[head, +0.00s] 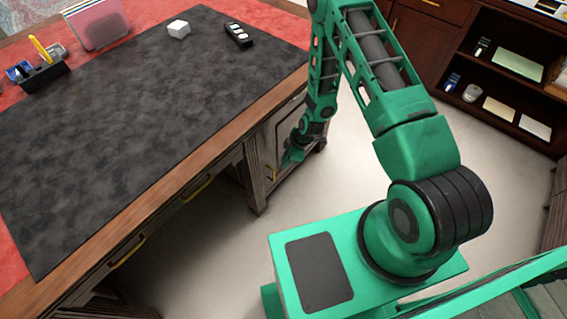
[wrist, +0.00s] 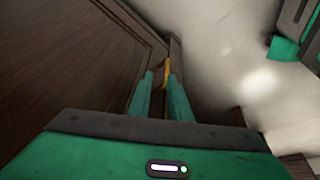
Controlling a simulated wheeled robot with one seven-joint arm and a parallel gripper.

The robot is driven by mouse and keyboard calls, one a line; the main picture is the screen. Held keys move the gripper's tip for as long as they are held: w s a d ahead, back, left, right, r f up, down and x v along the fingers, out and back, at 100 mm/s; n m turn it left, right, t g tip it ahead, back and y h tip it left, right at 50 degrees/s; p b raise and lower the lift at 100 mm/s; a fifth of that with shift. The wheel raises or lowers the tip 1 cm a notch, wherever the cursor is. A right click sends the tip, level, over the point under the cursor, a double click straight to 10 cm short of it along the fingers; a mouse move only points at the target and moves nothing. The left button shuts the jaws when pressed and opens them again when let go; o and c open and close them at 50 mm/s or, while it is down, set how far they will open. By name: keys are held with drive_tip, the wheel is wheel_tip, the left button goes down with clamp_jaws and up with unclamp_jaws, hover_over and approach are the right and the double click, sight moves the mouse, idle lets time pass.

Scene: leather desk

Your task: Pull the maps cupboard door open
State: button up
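The cupboard door (head: 268,143) is a dark wood panel in the desk's right-hand pedestal. In the wrist view the door (wrist: 75,60) fills the left side. Its brass handle (head: 272,173) is near the panel's lower part in the head view, and the handle also shows in the wrist view (wrist: 166,72). My gripper (head: 287,160) is at the door, close to the handle. In the wrist view its two green fingers (wrist: 160,80) are apart, with the handle between or just beyond their tips. Contact with the handle is not clear. No maps label is readable.
The desk top with its dark leather mat (head: 140,110) overhangs the door. The pale floor (head: 350,170) in front of the door is clear. A dark bookcase (head: 500,85) stands at right.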

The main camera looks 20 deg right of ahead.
drive_tip(key=shift+v, duration=1.15)
drive_tip(key=shift+w+d, duration=0.15)
drive_tip(key=v, duration=1)
drive_tip(key=shift+r, duration=0.35)
drive_tip(key=shift+d+r, duration=0.1)
